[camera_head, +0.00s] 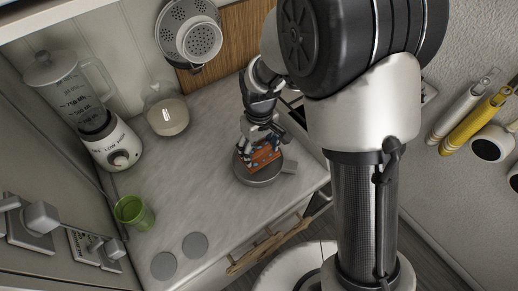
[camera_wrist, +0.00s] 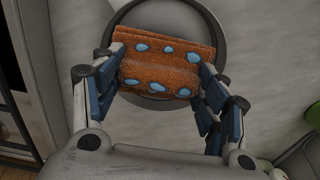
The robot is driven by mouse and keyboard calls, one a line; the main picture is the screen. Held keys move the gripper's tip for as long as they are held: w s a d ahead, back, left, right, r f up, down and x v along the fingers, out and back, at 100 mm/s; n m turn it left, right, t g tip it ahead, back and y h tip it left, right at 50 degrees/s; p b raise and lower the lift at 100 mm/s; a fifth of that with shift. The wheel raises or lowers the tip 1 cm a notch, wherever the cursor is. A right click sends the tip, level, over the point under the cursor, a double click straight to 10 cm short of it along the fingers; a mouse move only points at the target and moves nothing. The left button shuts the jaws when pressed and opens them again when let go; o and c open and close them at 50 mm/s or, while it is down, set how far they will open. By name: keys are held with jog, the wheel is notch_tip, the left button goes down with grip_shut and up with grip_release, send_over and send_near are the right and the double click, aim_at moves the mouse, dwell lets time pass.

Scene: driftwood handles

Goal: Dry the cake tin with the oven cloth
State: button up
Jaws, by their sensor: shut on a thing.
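The cake tin (camera_head: 262,180) is a round, dark grey tin on the grey counter, right of its middle and near the front edge. Its dark rim also shows in the wrist view (camera_wrist: 222,30). The oven cloth (camera_head: 262,157) is orange-brown with light blue spots; in the wrist view the cloth (camera_wrist: 165,58) is folded and lies over the tin's round opening. My gripper (camera_head: 262,146) points down over the tin. In the wrist view my gripper (camera_wrist: 158,82) has its blue-padded fingers at both sides of the cloth, shut on it. Whether the cloth touches the tin's floor I cannot tell.
A green cup (camera_head: 133,212) and two grey discs (camera_head: 195,246) lie toward the front left. A colander (camera_head: 199,40) hangs on the wall. The counter's middle is clear.

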jog(key=shift+r, duration=0.35)
jog(key=shift+r+p, duration=1.3)
jog(key=shift+r, duration=0.3)
jog(key=shift+f, duration=0.1)
